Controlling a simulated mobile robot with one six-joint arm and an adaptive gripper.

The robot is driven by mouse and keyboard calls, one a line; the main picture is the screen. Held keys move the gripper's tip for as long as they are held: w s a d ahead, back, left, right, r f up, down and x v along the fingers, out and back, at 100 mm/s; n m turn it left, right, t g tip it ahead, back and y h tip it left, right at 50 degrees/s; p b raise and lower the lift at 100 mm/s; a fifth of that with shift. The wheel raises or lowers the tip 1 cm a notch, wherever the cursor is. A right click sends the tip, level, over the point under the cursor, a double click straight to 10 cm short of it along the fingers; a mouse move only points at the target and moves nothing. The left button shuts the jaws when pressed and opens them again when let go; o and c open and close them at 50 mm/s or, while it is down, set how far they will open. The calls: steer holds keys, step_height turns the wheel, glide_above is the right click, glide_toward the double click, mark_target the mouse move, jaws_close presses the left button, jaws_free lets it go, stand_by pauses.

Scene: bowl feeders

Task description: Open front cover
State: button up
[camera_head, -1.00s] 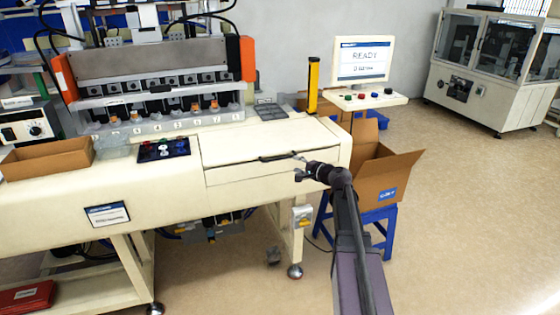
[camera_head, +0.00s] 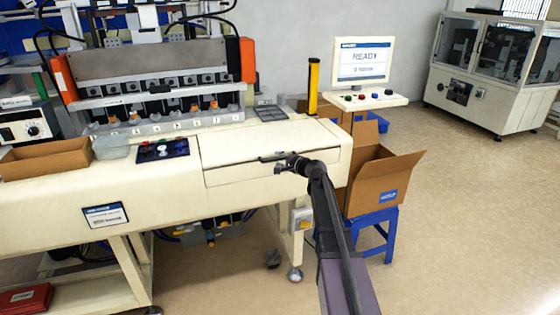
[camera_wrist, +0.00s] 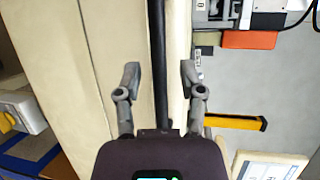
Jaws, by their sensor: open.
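The front cover (camera_head: 258,143) is a cream panel on the right part of the machine, and it looks closed. A dark bar handle (camera_wrist: 157,50) runs along it. My gripper (camera_head: 277,165) is at the cover's front side, by the handle, and partly hides it in the head view. In the wrist view my gripper (camera_wrist: 160,76) is open, with one finger on each side of the bar and visible gaps to both. The cream surface of the cover (camera_wrist: 120,40) shows beside the bar.
A cardboard box (camera_head: 378,185) on a blue stool (camera_head: 375,225) stands right of the machine, close to my arm. A monitor (camera_head: 363,60) reads READY behind it. A yellow post (camera_head: 313,85) stands behind the cover. The floor at right (camera_head: 470,210) is clear.

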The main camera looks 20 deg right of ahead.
steer(key=shift+c, duration=0.2)
jaws_close()
steer(key=shift+r, duration=0.15)
